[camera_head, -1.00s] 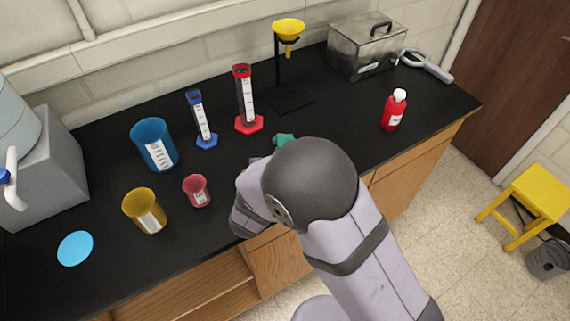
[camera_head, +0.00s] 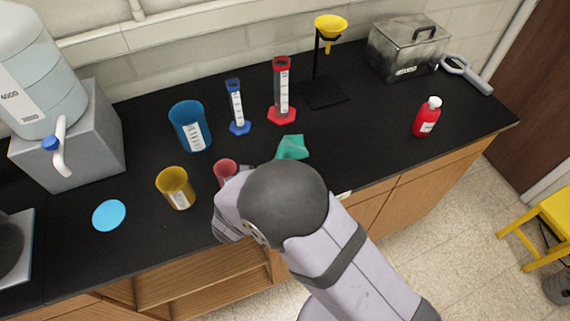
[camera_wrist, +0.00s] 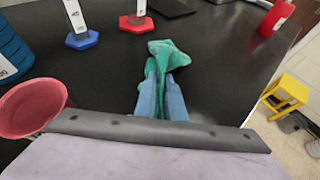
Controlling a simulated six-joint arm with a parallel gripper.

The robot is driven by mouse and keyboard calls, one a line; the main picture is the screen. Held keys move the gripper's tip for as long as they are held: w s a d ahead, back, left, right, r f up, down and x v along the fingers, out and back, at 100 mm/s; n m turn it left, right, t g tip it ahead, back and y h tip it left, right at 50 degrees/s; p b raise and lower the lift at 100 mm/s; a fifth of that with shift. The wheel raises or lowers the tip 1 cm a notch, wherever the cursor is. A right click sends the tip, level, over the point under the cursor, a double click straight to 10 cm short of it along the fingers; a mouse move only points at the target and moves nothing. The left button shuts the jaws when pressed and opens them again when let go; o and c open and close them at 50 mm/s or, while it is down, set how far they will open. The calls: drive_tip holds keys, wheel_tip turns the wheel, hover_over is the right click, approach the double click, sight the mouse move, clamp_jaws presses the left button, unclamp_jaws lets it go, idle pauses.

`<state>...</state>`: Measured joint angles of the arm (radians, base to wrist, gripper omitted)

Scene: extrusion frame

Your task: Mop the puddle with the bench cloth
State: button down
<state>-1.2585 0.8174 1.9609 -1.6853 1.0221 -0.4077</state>
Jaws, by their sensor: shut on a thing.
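The bench cloth (camera_head: 291,147) is a crumpled green piece, partly hidden behind my arm in the head view. In the wrist view the cloth (camera_wrist: 166,58) hangs bunched between my two blue fingertips. My gripper (camera_wrist: 161,86) is shut on it over the black bench top; I cannot tell whether the cloth touches the bench. The puddle (camera_head: 109,215) is a flat light-blue round patch on the bench at the left, well away from the cloth.
A yellow beaker (camera_head: 176,188), red beaker (camera_head: 224,171) and blue beaker (camera_head: 190,127) stand between cloth and puddle. Blue (camera_head: 237,108) and red (camera_head: 282,92) cylinders stand behind. A water dispenser (camera_head: 68,140) is at the left, a red bottle (camera_head: 426,118) at the right.

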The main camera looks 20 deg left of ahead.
drive_tip(key=shift+s+a, duration=0.6)
drive_tip(key=shift+s, duration=0.1)
drive_tip(key=shift+w+a+f, duration=0.1)
drive_tip(key=shift+w+a, duration=1.2)
drive_tip(key=shift+w, duration=0.1)
drive_tip(key=shift+w+d, duration=0.1)
drive_tip(key=shift+w, duration=0.2)
drive_tip(key=shift+w+d+b, duration=2.3)
drive_tip(key=shift+w+d, duration=1.65)
drive_tip(key=shift+d, duration=0.1)
wheel_tip(320, 180, up, 12)
drive_tip(key=p, duration=0.5)
drive_tip(key=shift+w, duration=0.1)
